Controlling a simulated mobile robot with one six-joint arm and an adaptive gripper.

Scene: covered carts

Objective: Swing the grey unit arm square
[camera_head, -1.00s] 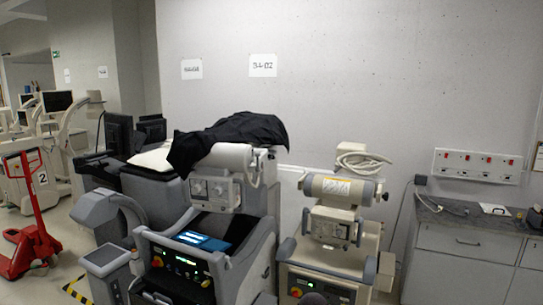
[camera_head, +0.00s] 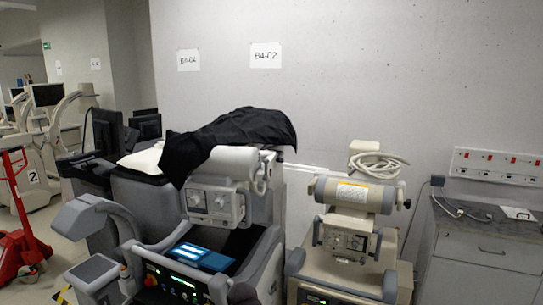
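Two wheeled medical units stand side by side against the wall. The grey unit (camera_head: 268,222), at centre left, has a pale horizontal arm (camera_head: 228,160) at its top, with a control box (camera_head: 214,200) hanging below it. A black cloth (camera_head: 228,140) drapes over the top of this arm and hides part of it. A beige unit (camera_head: 340,262) stands to its right, with its own cylindrical arm (camera_head: 352,194) and a coiled cable on top. The small dark shape at the bottom edge cannot be made out clearly. My gripper is not in view.
A red pallet jack (camera_head: 22,225) stands at the far left. A grey cabinet (camera_head: 485,245) stands at the right, below a socket panel (camera_head: 495,165). Dark monitors (camera_head: 108,130) stand behind the grey unit. Some floor shows at the left.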

